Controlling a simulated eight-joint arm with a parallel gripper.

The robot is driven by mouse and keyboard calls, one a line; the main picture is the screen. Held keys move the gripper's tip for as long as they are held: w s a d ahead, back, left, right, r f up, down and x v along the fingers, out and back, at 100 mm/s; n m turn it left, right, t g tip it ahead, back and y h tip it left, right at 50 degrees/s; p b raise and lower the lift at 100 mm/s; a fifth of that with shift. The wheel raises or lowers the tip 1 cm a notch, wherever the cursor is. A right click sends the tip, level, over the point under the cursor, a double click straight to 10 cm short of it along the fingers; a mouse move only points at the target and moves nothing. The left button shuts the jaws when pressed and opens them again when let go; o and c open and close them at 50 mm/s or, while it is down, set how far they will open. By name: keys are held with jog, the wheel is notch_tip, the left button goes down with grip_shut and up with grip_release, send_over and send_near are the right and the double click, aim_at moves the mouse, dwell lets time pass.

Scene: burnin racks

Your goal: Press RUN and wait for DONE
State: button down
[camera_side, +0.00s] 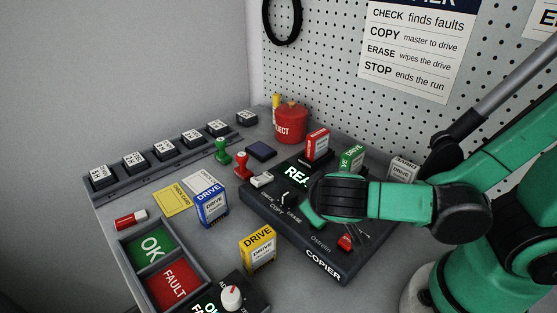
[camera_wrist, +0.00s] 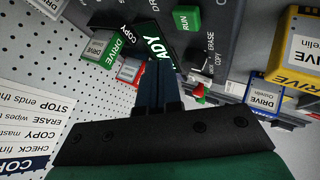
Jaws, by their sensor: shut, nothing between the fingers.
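The dark copier (camera_side: 322,262) sits on the bench in the side view. Its lit display (camera_side: 297,175) shows "REA", the rest covered by my arm. In the wrist view the display (camera_wrist: 151,32) shows "ADY" in white on dark green. The green RUN button (camera_wrist: 187,20) is in the wrist view, right of the display, with its label readable. My gripper (camera_wrist: 158,66) is shut and empty, its dark fingers overlapping the lower part of the display in that view, apart from RUN. In the side view my arm hangs over the copier and the fingertips are hidden.
Red and green drives (camera_side: 317,143) (camera_side: 352,158) stand along the copier's back. A mode knob (camera_side: 285,199) and red control (camera_side: 345,243) are on its face. Blue and yellow drives (camera_side: 213,207) (camera_side: 258,253) stand in front. OK/FAULT trays (camera_side: 151,246) are at front left.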

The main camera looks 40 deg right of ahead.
jog(key=shift+f, duration=1.2)
jog(key=shift+r, duration=0.1)
dwell(1.5)
jog(key=shift+r, duration=2.4)
